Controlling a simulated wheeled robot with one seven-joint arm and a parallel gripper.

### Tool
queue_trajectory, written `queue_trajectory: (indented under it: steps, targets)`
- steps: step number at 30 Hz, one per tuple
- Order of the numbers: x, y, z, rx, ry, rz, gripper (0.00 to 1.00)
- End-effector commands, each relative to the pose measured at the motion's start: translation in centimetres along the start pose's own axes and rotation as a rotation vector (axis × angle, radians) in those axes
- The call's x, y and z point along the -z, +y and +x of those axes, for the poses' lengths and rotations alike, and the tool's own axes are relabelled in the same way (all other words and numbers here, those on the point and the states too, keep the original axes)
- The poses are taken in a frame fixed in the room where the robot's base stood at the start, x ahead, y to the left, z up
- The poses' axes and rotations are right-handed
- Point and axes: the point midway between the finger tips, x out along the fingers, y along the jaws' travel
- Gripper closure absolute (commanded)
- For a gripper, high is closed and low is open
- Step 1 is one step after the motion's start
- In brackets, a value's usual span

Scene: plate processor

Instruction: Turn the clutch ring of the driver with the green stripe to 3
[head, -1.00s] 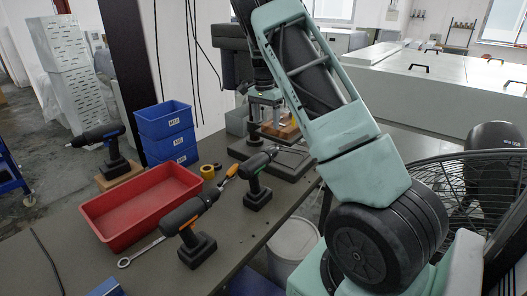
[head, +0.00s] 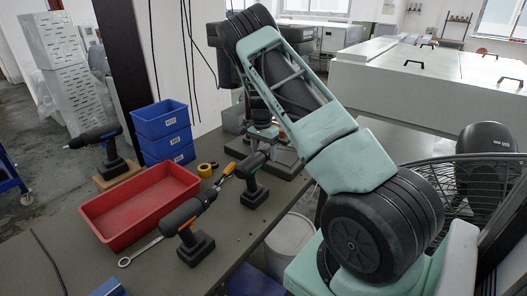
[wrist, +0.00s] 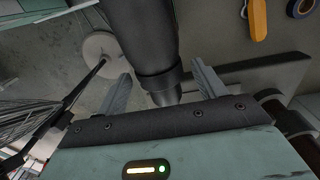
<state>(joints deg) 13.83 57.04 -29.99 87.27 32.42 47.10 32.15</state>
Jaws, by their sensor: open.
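The driver with the green stripe (head: 254,185) stands upright on its battery base near the table's right edge. Its stripe is hard to make out now, partly behind my arm. In the wrist view its dark body (wrist: 142,32) comes down from the top, and its narrower nose end lies between my two fingers. My gripper (wrist: 162,88) is open around that end, with a gap visible on each side. In the head view my gripper is just above and behind the driver, its fingertips hidden. The clutch ring's numbers are not readable.
An orange-banded driver (head: 186,232) stands in front, another driver (head: 106,149) on a block at left. A fan (head: 465,185) stands right.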

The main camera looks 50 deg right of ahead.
Motion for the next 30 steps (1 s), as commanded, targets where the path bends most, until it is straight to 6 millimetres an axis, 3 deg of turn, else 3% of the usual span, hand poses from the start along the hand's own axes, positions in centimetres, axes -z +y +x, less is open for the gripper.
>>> queue_trajectory:
  steps: [2, 7, 17, 30]
  targets:
    - [0.00, -0.01, -0.01, 0.000, 0.000, 0.000, 0.30]
    - [0.00, -0.01, -0.03, 0.000, 0.000, 0.000, 0.75]
    - [0.03, 0.03, 0.14, 0.025, -0.002, 0.002, 0.75]
    - [0.13, 0.45, 0.75, 0.240, -0.010, 0.005, 0.75]
